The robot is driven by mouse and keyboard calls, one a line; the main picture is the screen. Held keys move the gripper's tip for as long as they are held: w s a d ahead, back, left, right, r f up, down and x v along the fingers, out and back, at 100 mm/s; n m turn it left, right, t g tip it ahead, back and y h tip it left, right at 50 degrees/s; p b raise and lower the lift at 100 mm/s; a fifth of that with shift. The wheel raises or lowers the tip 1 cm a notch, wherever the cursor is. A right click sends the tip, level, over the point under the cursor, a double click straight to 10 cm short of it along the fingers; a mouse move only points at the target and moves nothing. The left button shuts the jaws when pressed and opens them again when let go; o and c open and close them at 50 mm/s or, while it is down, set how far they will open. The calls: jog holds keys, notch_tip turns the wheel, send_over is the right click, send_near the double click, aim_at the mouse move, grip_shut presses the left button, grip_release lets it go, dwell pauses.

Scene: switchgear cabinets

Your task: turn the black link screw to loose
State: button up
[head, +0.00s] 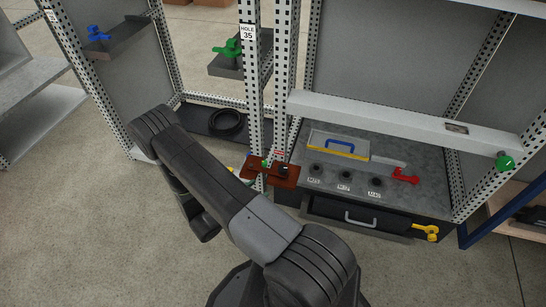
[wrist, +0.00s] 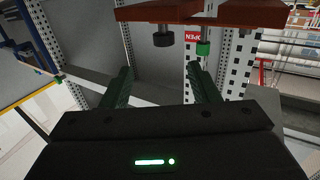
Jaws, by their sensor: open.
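The black link screw (wrist: 163,39) hangs from the edge of a red-brown block (wrist: 150,13) at the top of the wrist view. A green screw (wrist: 203,47) sits right of it on another red-brown piece. My gripper (wrist: 160,70) is open and empty, its two green fingers apart. The black screw shows between the fingertips and beyond them, apart from both. In the head view the black screw (head: 284,170) is on the right red-brown block (head: 285,181), by the perforated post, with the green screw (head: 266,163) to its left. My arm hides most of the gripper there.
To the right a grey bench (head: 410,155) bears several black knobs, a red handle (head: 405,176) and a blue-handled case (head: 338,147). A yellow handle (head: 426,232) sticks out below. Open floor (head: 110,235) lies left.

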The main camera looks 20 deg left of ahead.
aim_at(279, 172)
jog(key=x, duration=0.4)
jog(key=b+x, duration=0.1)
jog(key=x, duration=0.4)
jog(key=b+x, duration=0.1)
jog(key=x, duration=0.4)
jog(key=shift+w+a, duration=0.2)
jog(key=shift+a, duration=0.15)
jog(key=c, duration=1)
jog(key=shift+n+t+y, duration=0.3)
jog(key=shift+y, duration=0.1)
